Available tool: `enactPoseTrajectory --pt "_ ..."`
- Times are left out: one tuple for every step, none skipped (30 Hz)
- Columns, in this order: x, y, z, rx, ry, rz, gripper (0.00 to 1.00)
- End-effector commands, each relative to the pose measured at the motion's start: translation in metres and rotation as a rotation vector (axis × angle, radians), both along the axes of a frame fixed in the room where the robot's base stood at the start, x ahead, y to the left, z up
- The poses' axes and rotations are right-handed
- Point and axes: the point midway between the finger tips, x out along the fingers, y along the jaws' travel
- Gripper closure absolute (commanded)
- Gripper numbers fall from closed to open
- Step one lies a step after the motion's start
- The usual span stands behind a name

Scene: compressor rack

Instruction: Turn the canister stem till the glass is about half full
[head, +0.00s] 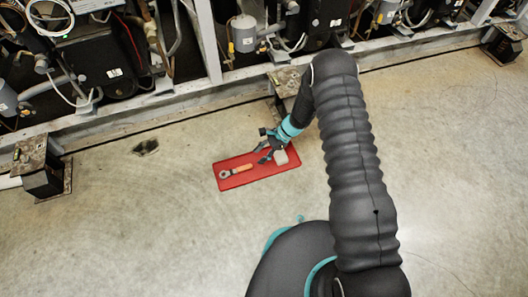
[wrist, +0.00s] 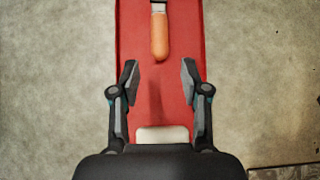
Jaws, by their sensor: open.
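A grey canister (head: 243,34) stands in the rack at the top middle; similar canisters show at the left edge (head: 6,98) and top right (head: 387,10). I cannot tell which is the task's; the stem and glass are too small to make out. A ratchet-like tool (head: 238,171) with an orange handle lies on a red mat (head: 228,183) on the floor. My gripper (head: 262,145) is open and empty over the mat's right part. In the wrist view, the handle (wrist: 160,38) lies just beyond my open fingertips (wrist: 159,72), between their lines.
A pale block (head: 281,157) lies on the mat's right end; in the wrist view it (wrist: 163,134) shows near the gripper's base. The rack's long lower rail (head: 150,108) runs behind the mat, with metal feet (head: 42,170).

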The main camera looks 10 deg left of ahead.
Motion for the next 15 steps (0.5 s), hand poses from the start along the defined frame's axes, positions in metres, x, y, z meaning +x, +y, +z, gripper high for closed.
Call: enactPoseTrajectory --pt "-0.004 0.005 -0.009 -0.001 0.002 0.003 0.54" --pt "-0.006 0.007 -0.013 -0.002 0.001 0.003 0.54" --pt "-0.008 0.011 -0.018 -0.001 0.002 0.003 0.54" --pt "-0.01 0.014 -0.021 -0.001 0.002 0.003 0.54" --pt "-0.012 0.017 -0.024 -0.001 0.002 0.003 0.54" --pt "-0.014 0.02 -0.029 0.0 0.001 0.005 0.54" --pt "-0.016 0.023 -0.032 0.0 0.001 0.005 0.54" --pt "-0.017 0.025 -0.037 0.0 0.001 0.004 0.54" --pt "-0.018 0.028 -0.041 0.0 0.0 0.003 0.54" --pt "-0.019 0.031 -0.044 -0.001 -0.001 0.004 0.54" --pt "-0.021 0.033 -0.046 -0.001 -0.001 0.004 0.54" --pt "-0.022 0.035 -0.048 -0.001 -0.001 0.004 0.54" --pt "-0.023 0.036 -0.049 -0.001 -0.001 0.004 0.54" --pt "-0.024 0.038 -0.051 -0.001 0.0 0.003 0.54" --pt "-0.024 0.039 -0.052 -0.001 -0.001 0.002 0.54"
